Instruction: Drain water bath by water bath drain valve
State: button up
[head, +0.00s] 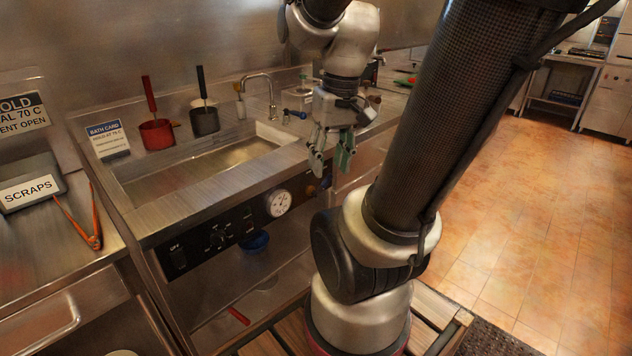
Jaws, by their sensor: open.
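The water bath (190,217) is a steel counter unit with a rectangular basin (235,157) that appears to hold water. Its front panel has switches, a dial (218,238) and a round white gauge (279,203). A small brownish knob (311,190) sits at the panel's right end, partly behind my gripper. A blue-handled fitting (295,114) is on the deck behind the basin's right end. I cannot tell which fitting is the drain valve. My gripper (331,160) points down, open and apparently empty, over the right front edge of the unit.
Red (157,134) and dark (204,121) long-handled pots stand behind the basin, near a faucet (262,92). A bath card (107,139), a scraps bin (30,190) and orange tongs (88,225) are left. A blue bowl (256,242) shows beneath. Tiled floor (540,200) is clear at right.

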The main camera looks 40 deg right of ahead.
notch_tip(320, 180, down, 11)
jog(key=d+m+g+y, duration=0.1)
jog(key=d+m+y, duration=0.1)
jog(key=m+y, duration=0.35)
jog(key=m+t+h, duration=0.1)
jog(key=t+h, duration=0.4)
jog(key=t, duration=1.3)
send_near(330, 180)
jog(key=w, duration=0.4)
jog(key=shift+y, duration=0.25)
jog(key=w, duration=0.6)
jog(key=shift+w+a+r, duration=0.1)
jog(key=shift+w+a, duration=0.25)
jog(key=shift+a, duration=0.05)
grip_shut()
